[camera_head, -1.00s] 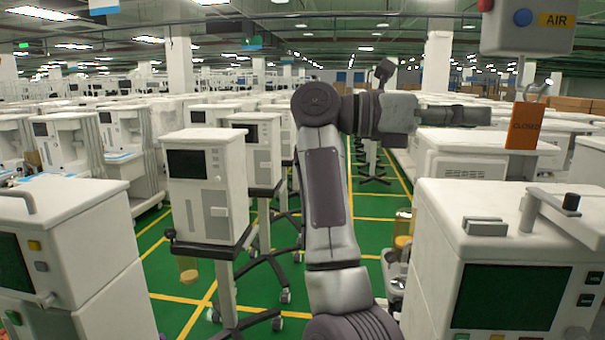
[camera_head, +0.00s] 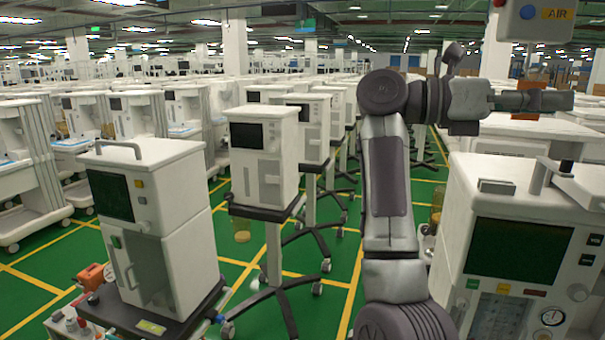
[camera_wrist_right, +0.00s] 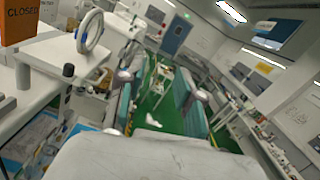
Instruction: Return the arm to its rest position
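My right arm (camera_head: 388,190) rises from the bottom of the head view, bends at the elbow and reaches right. Its right gripper (camera_head: 560,101) points right, seen side-on, in front of the orange sign above the right-hand carts. In the right wrist view the two fingers of the right gripper (camera_wrist_right: 158,98) stand apart, with green floor showing between them. Nothing is held there. My left gripper is not in view.
A white cart with a dark screen (camera_head: 520,250) stands close at the right. Another handled cart (camera_head: 165,190) is at the left. A hanging AIR box (camera_head: 530,22) is at top right. The orange CLOSED sign (camera_wrist_right: 22,22) shows in the wrist view. Green floor (camera_head: 45,255) is open at lower left.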

